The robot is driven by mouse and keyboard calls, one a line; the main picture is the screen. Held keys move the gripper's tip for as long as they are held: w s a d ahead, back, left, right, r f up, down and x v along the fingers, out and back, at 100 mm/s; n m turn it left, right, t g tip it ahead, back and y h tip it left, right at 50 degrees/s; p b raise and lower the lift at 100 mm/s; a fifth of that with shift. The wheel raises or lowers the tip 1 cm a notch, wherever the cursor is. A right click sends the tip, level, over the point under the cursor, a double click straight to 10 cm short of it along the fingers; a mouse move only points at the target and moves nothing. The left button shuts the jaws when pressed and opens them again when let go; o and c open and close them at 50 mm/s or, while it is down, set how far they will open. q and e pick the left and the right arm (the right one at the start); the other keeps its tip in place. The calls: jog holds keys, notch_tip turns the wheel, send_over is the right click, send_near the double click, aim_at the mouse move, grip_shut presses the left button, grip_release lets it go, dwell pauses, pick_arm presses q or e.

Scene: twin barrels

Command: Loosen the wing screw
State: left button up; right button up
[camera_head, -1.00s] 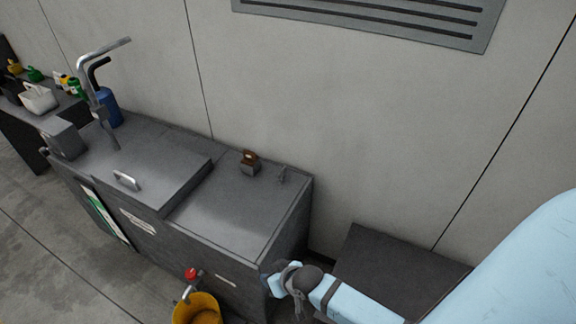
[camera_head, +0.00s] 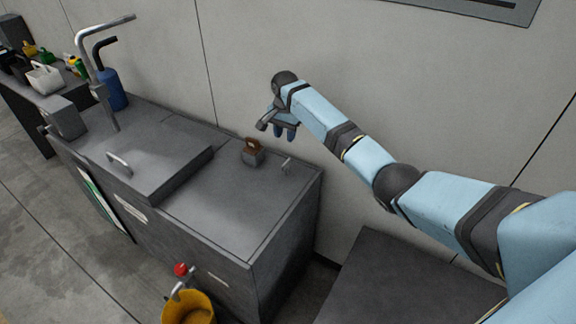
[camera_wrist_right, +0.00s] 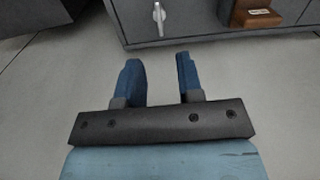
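A small metal piece, which looks like the wing screw (camera_head: 286,165), stands on the grey bench top (camera_head: 222,198) near its back right corner. In the right wrist view the wing screw (camera_wrist_right: 159,18) is a pale metal shape near the top edge, beyond the fingertips. My right gripper (camera_head: 285,135) hangs above the back of the bench. Its two blue fingers are apart with nothing between them, as the right wrist view (camera_wrist_right: 157,62) also shows. It does not touch the screw. My left gripper is not in view.
A brown and grey padlock-like block (camera_head: 253,153) stands left of the screw. A raised lid with a handle (camera_head: 150,160), a bent pipe (camera_head: 98,62) and a blue bottle (camera_head: 112,90) are farther left. A yellow bucket (camera_head: 190,308) is in front. The wall is close behind.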

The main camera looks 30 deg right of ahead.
aim_at(287, 162)
jog(key=f, duration=0.3)
jog(key=f+b, duration=0.1)
jog(key=f, duration=0.7)
jog(key=shift+w+d+f+b, duration=0.1)
jog(key=shift+w+d+b, duration=0.15)
jog(key=shift+d+b, duration=0.1)
jog(key=shift+f+m, duration=0.3)
jog(key=shift+f, duration=0.15)
grip_shut()
